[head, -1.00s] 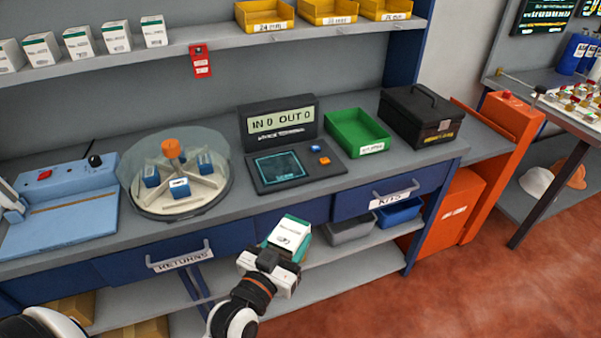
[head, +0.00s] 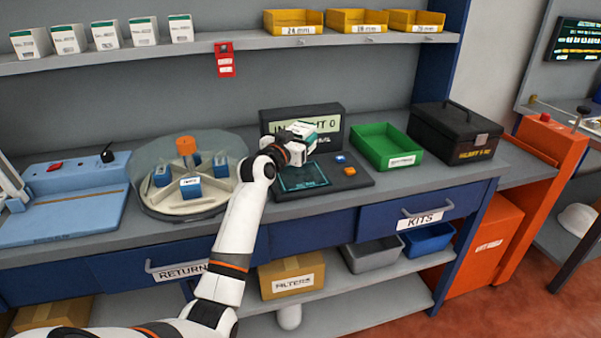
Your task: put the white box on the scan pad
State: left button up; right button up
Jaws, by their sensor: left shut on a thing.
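A white box (head: 302,129) with a green side is held in my left gripper (head: 294,146). The gripper is shut on it, above the back part of the dark terminal. The scan pad (head: 300,178), a dark panel with a teal-edged screen, lies on the terminal's base just below and in front of the box. The box appears raised above the pad, not resting on it. The box and gripper cover part of the terminal's display (head: 325,128). My right gripper is not in view.
A round carousel with a clear cover (head: 150,160) and small blue boxes stands left of the pad. A green tray (head: 385,148) and a black case (head: 455,132) stand to the right. Several white boxes (head: 106,35) and yellow bins (head: 357,20) line the shelf above.

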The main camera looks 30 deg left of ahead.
pick_arm(q)
notch_tip(320, 180, down, 8)
jog(key=shift+r+b, duration=0.2)
jog(key=shift+b, duration=0.1)
jog(key=o, duration=1.1)
jog(key=shift+s, duration=0.1)
jog(key=shift+s+d, duration=0.1)
jog(key=shift+s, duration=0.2)
jog(key=s, duration=0.7)
jog(key=s+d, duration=0.1)
jog(key=s, duration=0.3)
jog(key=shift+s, duration=0.1)
